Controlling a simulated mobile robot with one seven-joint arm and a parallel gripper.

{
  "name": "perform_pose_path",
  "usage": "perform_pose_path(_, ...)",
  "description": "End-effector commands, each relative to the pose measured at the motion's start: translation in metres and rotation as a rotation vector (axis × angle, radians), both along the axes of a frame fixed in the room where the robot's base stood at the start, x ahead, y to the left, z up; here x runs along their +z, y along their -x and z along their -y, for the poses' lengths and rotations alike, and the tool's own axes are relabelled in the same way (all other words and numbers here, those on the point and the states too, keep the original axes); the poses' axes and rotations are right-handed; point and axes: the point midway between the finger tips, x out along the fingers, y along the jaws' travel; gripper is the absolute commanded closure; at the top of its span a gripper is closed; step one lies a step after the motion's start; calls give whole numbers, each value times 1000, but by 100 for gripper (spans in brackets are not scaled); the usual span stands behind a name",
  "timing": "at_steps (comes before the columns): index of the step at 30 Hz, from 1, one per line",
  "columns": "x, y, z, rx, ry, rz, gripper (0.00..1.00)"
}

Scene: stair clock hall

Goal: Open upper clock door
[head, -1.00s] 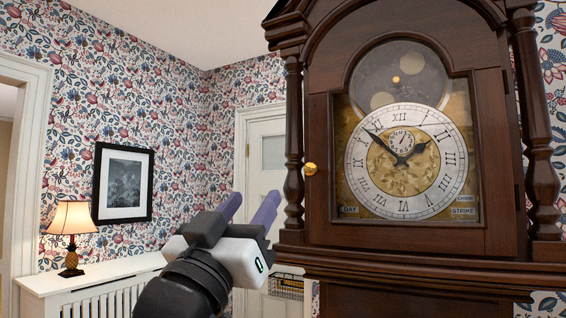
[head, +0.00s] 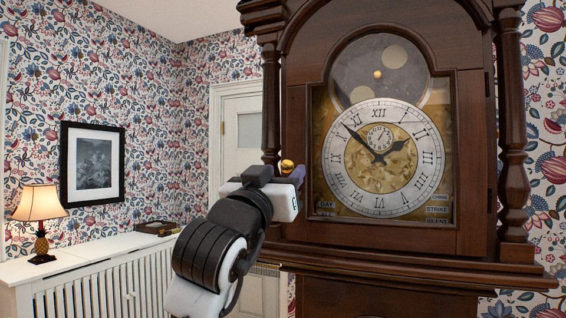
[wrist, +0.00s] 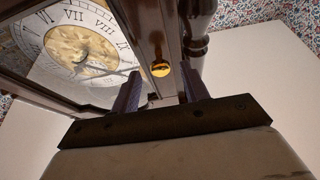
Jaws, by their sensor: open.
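The upper clock door (head: 468,150) is a dark wood frame with glass over a white Roman-numeral dial (head: 384,158). It looks shut. Its small brass knob (head: 287,165) is on the door's left side. In the wrist view the knob (wrist: 160,69) is just beyond and between the two purple fingertips. My gripper (head: 297,174) is at the left edge of the clock, close to the knob. In the wrist view my gripper (wrist: 160,88) is open, with nothing seen between its fingers. I cannot tell whether a finger touches the knob.
A turned wooden column (head: 271,105) stands just left of the door, close to my gripper. A lit lamp (head: 40,215) and a dark box (head: 157,227) sit on a white radiator cover (head: 70,260) at left. A white door (head: 240,140) is behind.

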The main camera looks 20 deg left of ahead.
Motion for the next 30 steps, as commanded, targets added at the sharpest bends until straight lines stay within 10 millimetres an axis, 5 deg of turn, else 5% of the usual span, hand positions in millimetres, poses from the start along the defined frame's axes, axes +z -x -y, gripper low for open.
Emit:
perform_pose_path(13, 4, -12, 1, 0, -1, 1, 55)
perform_pose_path(24, 5, -11, 1, 0, -1, 1, 100)
perform_pose_path(30, 5, -11, 1, 0, -1, 1, 100)
